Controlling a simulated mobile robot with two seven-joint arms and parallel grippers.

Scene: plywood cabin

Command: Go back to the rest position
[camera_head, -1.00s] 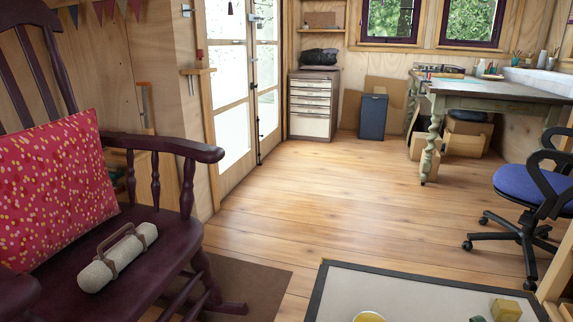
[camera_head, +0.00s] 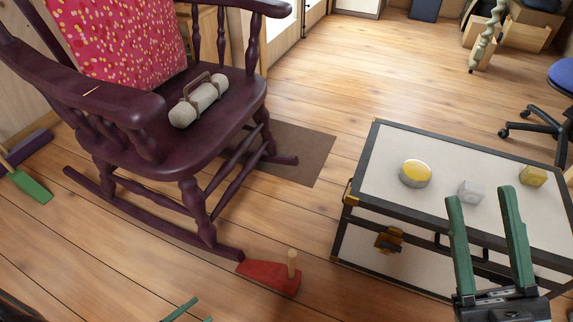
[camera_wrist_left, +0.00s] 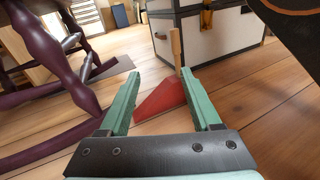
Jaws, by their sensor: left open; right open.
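My left gripper (camera_head: 195,312) shows only as green fingertips at the bottom edge of the head view. In the left wrist view its two green fingers (camera_wrist_left: 160,88) are apart, with nothing held between them. A red wedge with a wooden peg (camera_wrist_left: 165,98) lies on the floor beyond the fingertips. My right gripper (camera_head: 480,196) is at the right of the head view, its green fingers apart, pointing up the picture in front of the trunk. It appears empty; whether it touches the trunk I cannot tell.
The red wedge (camera_head: 265,277) lies by the rocker. Floor beyond is open.

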